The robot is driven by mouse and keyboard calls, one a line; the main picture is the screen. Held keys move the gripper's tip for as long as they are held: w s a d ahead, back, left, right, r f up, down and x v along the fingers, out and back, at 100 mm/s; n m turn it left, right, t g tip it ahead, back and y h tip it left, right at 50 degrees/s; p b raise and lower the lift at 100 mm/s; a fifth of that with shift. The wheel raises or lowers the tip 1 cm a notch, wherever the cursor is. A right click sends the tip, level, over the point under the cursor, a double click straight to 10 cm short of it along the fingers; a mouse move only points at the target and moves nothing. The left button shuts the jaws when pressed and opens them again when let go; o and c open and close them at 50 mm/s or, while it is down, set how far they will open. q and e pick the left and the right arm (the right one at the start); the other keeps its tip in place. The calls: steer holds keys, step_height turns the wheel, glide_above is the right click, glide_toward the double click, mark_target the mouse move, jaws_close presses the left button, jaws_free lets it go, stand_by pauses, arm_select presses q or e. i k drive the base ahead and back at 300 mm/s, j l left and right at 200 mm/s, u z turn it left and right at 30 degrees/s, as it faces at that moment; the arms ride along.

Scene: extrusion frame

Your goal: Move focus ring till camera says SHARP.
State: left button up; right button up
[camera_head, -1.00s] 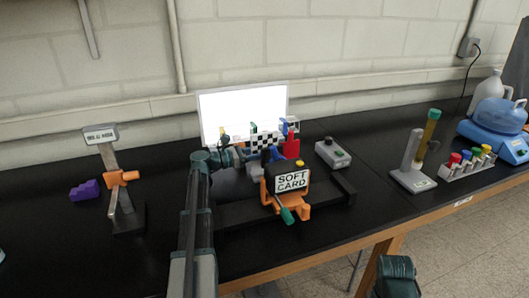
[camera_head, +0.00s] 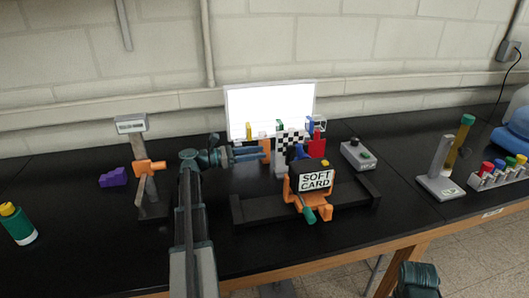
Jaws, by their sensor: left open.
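The camera (camera_head: 309,166) is a dark block with a yellow button on top, and its back screen (camera_head: 316,181) reads "SOFT CARD". It sits in an orange mount (camera_head: 323,212) with a green-handled lever (camera_head: 309,215). A blue part (camera_head: 298,153) shows at its front left; I cannot tell whether this is the focus ring. A checkered card (camera_head: 291,140) stands beyond it. My left gripper (camera_head: 252,153) is open and empty, left of the camera and apart from it, its fingers pointing right.
A dark rail (camera_head: 250,212) lies under the camera. A bright white panel (camera_head: 268,108) stands behind. An orange-clamped stand (camera_head: 147,167), purple block (camera_head: 113,177) and bottle (camera_head: 18,224) are at left. A grey button box (camera_head: 357,154) and tube rack (camera_head: 497,178) are at right.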

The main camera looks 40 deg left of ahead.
mark_target(300, 154)
steer(key=k+l, duration=0.75)
steer(key=l, duration=0.2)
